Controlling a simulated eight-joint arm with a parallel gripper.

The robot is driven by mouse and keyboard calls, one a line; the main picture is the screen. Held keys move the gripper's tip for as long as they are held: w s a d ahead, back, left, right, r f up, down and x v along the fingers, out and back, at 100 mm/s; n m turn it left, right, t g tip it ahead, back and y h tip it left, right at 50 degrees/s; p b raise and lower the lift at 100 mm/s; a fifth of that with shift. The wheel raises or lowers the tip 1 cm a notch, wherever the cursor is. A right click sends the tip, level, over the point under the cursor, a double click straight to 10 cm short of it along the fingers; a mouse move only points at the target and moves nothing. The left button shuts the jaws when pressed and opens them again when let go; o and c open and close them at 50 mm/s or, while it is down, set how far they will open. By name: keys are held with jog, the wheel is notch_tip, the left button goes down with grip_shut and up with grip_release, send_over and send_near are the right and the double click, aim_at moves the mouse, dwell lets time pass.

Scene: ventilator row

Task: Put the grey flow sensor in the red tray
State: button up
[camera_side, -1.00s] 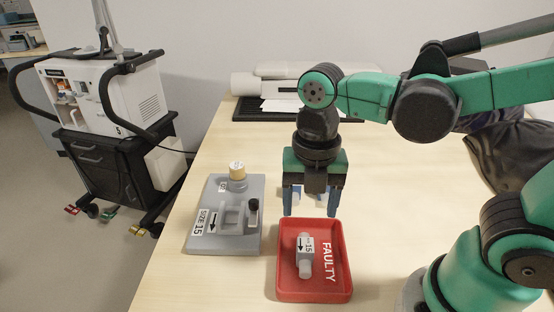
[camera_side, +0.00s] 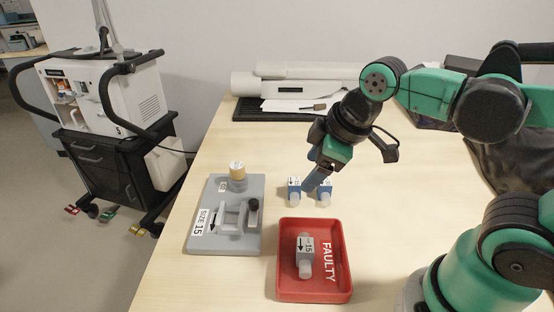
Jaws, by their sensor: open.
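The grey flow sensor (camera_side: 305,257), labelled 15 with an arrow, lies inside the red tray (camera_side: 340,287) marked FAULTY. My gripper (camera_side: 316,180) is above the table behind the tray, tilted, with its fingers pointing down and to the left. It is apart from the grey sensor and holds nothing that I can see. Two blue-and-white sensors, a left one (camera_side: 293,190) and a right one (camera_side: 325,191), stand on the table by my fingertips. The fingers partly overlap them in the picture, and I cannot tell whether they touch.
A grey fixture (camera_side: 226,243) marked SIZE 15, with a clamp and a tan-capped post (camera_side: 237,171), stands left of the tray. A white device (camera_side: 290,88) and a dark mat with a paper sheet lie at the back. A ventilator cart (camera_side: 105,125) stands left of the table.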

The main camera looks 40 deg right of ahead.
jog(key=m, duration=0.2)
jog(key=d+m+t, duration=0.1)
jog(key=m, duration=0.1)
jog(key=m+t, duration=0.1)
jog(key=m, duration=0.2)
jog(key=shift+w+d+f, duration=0.25)
jog(key=shift+w+d, duration=0.1)
jog(key=shift+d, duration=0.05)
